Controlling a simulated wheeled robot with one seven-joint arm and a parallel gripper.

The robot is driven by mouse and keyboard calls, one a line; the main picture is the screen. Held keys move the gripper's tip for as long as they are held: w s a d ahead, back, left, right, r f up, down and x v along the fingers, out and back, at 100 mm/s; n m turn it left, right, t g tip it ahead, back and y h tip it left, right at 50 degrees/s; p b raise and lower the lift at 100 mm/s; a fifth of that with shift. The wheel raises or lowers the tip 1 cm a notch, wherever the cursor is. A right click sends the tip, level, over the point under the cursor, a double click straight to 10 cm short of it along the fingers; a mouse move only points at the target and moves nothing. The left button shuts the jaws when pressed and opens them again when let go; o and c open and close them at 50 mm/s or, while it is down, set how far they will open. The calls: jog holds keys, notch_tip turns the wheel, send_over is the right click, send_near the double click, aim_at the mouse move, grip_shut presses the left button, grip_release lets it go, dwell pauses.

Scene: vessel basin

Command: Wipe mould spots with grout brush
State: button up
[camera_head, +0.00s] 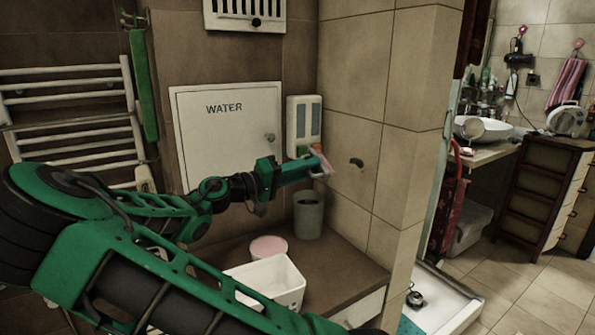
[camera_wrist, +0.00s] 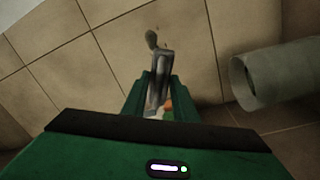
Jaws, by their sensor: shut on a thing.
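My gripper (camera_head: 318,166) is shut on the grout brush (camera_head: 325,164), a small pinkish-grey brush that sticks out past the fingertips toward the tiled wall. In the wrist view the brush (camera_wrist: 161,72) shows between the green fingers of my gripper (camera_wrist: 159,88), with its far end toward the wall. A dark mould spot (camera_head: 356,162) is on the beige tiles, a little right of the brush. In the wrist view a dark spot (camera_wrist: 152,40) lies just beyond the brush end. I cannot tell whether the brush touches the wall.
A grey-green cup (camera_head: 308,216) stands on the brown ledge below, near the wall; it also shows in the wrist view (camera_wrist: 270,76). A white bin (camera_head: 270,283) and a pink-lidded tub (camera_head: 268,248) stand nearby. A white dispenser (camera_head: 304,125) hangs behind my gripper.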

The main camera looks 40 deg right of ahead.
aim_at(329, 170)
jog(key=shift+f+x, duration=0.2)
jog(key=shift+x, duration=2.3)
jog(key=shift+x, duration=0.9)
jog(key=shift+w+f, duration=0.1)
jog(key=shift+s+a, duration=0.25)
jog(key=shift+s, duration=0.7)
jog(key=shift+s+a, duration=0.25)
jog(key=shift+s, duration=0.65)
jog(key=s, duration=0.3)
jog(key=shift+s+a, duration=0.4)
jog(key=shift+w, duration=0.1)
jog(key=shift+w+d, duration=0.25)
jog(key=shift+w, duration=0.7)
jog(key=shift+w+d, duration=0.25)
jog(key=shift+w, duration=0.7)
jog(key=shift+w+d, duration=0.25)
jog(key=shift+w, duration=0.6)
jog(key=shift+w+d, duration=0.3)
jog(key=shift+w, duration=0.6)
jog(key=shift+c, duration=0.4)
